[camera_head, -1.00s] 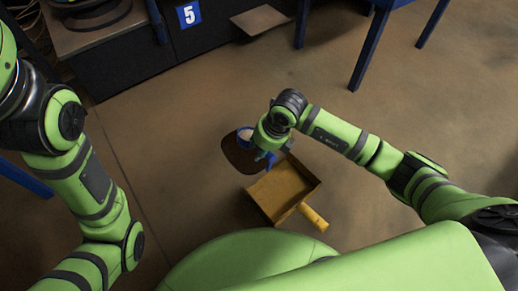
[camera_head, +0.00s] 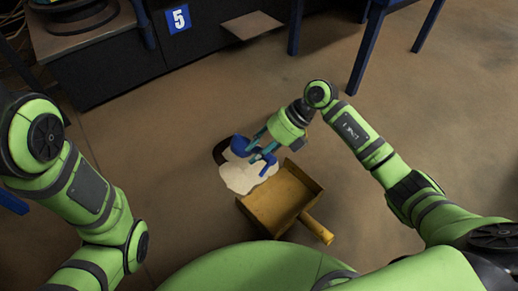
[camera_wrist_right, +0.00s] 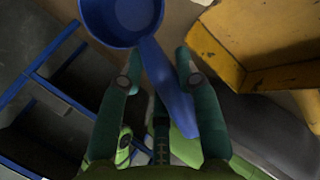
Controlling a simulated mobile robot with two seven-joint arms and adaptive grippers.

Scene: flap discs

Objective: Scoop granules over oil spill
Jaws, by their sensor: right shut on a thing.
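My right gripper (camera_head: 262,142) is shut on the handle of a blue scoop (camera_head: 240,146). In the right wrist view the scoop's round bowl (camera_wrist_right: 122,18) is at the top, with only blue showing in it. Its handle runs down between the two fingers of my right gripper (camera_wrist_right: 158,72). Pale granules (camera_head: 241,180) lie on the floor in a patch below the scoop, covering much of the dark oil spill (camera_head: 219,154). A dark edge of the spill shows at the patch's upper left. My left gripper is out of view; only its arm shows at the left.
A yellow open box (camera_head: 300,207) with a yellow handle (camera_head: 318,231) lies on the floor right of the granules. A blue-framed bench (camera_head: 347,15) is at the upper right. A dark cabinet with a blue "5" sign (camera_head: 178,19) is at the upper left. Open floor lies around.

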